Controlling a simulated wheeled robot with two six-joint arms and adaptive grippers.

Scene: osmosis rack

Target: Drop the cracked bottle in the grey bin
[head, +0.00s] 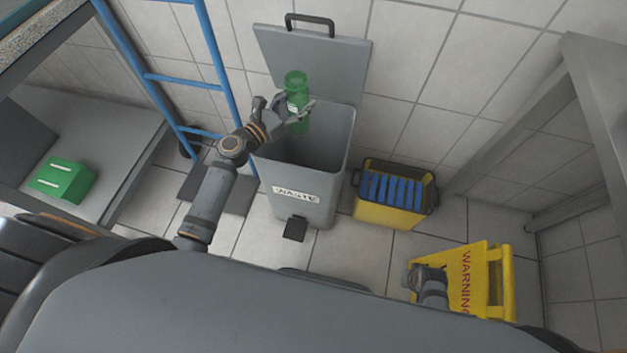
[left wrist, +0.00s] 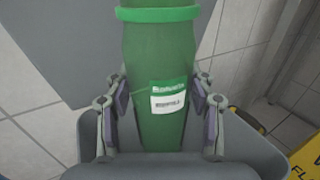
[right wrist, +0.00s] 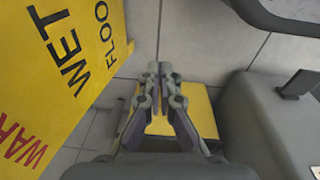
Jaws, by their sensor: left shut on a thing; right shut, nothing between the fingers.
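A green bottle (head: 296,84) with a white and green label is held by my left gripper (head: 287,108) over the open mouth of the grey bin (head: 309,205), marked "WASTE". In the left wrist view the bottle (left wrist: 158,60) stands upright between the fingers of the left gripper (left wrist: 162,112), which is shut on it, with the bin's rim (left wrist: 240,135) below. The bin's lid (head: 318,62) is raised at the back. No crack can be made out. My right gripper (right wrist: 164,75) is shut and empty, low beside the yellow warning sign (right wrist: 70,60).
A yellow bucket with blue slats (head: 391,194) stands right of the bin. The yellow sign (head: 470,285) is at the front right. A blue ladder-like frame (head: 186,80) rises left of the bin. A green box (head: 62,180) lies on the left shelf.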

